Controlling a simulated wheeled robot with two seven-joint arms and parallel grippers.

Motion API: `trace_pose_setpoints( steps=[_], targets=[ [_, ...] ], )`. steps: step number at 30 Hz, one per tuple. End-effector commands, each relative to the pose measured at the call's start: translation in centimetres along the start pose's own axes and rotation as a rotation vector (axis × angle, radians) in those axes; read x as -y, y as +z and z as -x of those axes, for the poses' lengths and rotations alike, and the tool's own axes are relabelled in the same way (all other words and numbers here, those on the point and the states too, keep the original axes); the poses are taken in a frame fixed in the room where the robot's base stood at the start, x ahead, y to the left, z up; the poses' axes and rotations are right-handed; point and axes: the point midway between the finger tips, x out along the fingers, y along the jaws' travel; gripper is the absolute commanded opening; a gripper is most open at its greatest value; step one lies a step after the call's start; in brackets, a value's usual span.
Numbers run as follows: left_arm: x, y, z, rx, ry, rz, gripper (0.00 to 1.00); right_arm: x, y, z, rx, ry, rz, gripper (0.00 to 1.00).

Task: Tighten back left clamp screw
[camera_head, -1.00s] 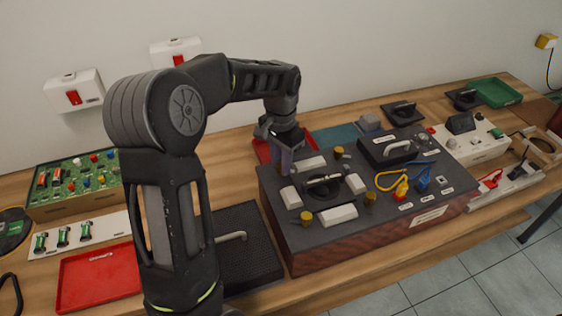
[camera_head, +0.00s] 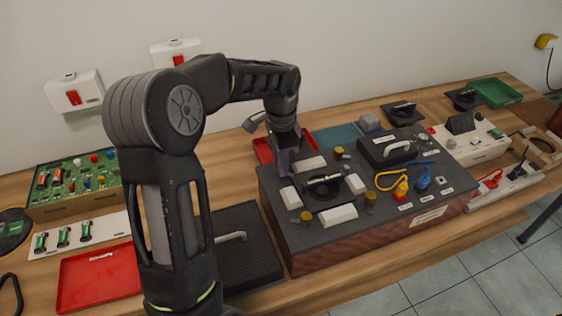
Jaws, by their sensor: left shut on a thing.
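The dark hifi box (camera_head: 380,222) stands on the bench, with brass clamp screws at its front left (camera_head: 306,217), front right (camera_head: 370,198) and back right (camera_head: 339,152). A black round part (camera_head: 323,189) sits among white blocks between them. My left gripper (camera_head: 284,166) points down at the back left corner of the box top. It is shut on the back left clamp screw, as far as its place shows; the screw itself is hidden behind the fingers. My right gripper is not in view.
A red tray (camera_head: 263,150) lies behind my left gripper. Yellow and blue cables (camera_head: 392,180) and a black handled unit (camera_head: 385,150) occupy the right of the box top. A black mat (camera_head: 248,262) and another red tray (camera_head: 100,280) lie to the left.

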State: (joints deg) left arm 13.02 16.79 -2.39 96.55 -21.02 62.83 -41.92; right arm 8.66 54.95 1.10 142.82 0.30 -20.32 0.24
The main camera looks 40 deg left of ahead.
Motion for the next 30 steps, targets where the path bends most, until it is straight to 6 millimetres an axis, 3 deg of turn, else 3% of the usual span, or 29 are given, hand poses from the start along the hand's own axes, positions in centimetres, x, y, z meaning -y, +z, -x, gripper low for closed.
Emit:
trace_pose_setpoints(
  steps=[3,4,12,22,30],
  targets=[
    [0.1,0.0,0.1,-0.001,-0.002,-0.001,0.00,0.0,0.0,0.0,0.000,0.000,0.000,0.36],
    [0.1,0.0,0.1,-0.001,-0.003,0.000,0.24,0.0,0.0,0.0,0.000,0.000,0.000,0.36],
    [0.0,0.0,0.0,0.000,-0.001,0.001,0.45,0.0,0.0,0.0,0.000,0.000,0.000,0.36],
    [0.0,0.0,0.4,-0.001,-0.001,0.001,0.45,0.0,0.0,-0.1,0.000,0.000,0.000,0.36],
    [0.1,-0.1,4.0,-0.003,-0.003,0.001,0.45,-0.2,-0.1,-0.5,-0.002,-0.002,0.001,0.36]
  ],
)
